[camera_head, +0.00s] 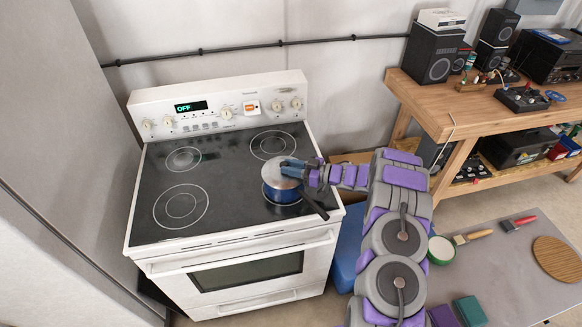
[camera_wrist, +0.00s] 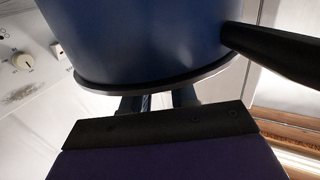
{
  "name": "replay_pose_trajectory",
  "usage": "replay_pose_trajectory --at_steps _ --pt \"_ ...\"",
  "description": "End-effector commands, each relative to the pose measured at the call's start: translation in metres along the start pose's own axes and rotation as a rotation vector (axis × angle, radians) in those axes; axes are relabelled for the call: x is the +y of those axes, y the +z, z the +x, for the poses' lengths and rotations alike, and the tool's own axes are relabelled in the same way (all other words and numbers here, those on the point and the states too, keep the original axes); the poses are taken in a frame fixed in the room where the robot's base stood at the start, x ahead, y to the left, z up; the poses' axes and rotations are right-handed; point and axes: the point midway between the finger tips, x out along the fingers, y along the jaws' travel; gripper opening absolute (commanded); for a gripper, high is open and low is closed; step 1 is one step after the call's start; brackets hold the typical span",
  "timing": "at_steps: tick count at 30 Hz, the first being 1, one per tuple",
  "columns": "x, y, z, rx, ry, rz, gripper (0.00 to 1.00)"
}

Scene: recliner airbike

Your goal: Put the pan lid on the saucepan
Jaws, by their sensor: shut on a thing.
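The saucepan (camera_head: 287,196) is blue with a black handle (camera_head: 314,207) pointing to the lower right. It stands on the front right burner of the stove. The silver pan lid (camera_head: 268,178) is over its top, partly hidden by my gripper. My gripper (camera_head: 286,169) reaches in from the right and is shut on the lid. In the wrist view the blue pan wall (camera_wrist: 145,35) fills the top, with the lid's dark rim (camera_wrist: 150,85) along its edge. My fingers (camera_wrist: 158,103) show beyond that rim. Whether the lid touches the pan all round cannot be told.
The stove (camera_head: 225,200) has a glass top with empty burners to the left and behind. Its back panel (camera_head: 225,108) rises behind. A wooden workbench (camera_head: 440,105) with speakers stands at the right. A grey mat (camera_head: 500,270) with brushes lies on the floor.

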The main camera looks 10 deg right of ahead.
Motion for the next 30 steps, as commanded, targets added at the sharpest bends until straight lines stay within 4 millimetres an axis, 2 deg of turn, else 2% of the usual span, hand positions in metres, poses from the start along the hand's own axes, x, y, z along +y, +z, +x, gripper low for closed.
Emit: replay_pose_trajectory --at_steps 3,4,13,18,26,30 --pt "0.0001 -0.0002 0.0 0.0 0.0 0.0 0.0" --pt "0.0 -0.0001 0.0 0.0 0.0 0.0 0.28" --pt "0.0001 0.0 0.0 0.0 0.0 0.0 0.57" --pt "0.0 0.0001 0.0 0.0 0.0 0.0 0.57" --pt "0.0 0.0001 0.0 0.0 0.0 0.0 0.82" --pt "0.0 0.0001 0.0 0.0 0.0 0.0 0.83"
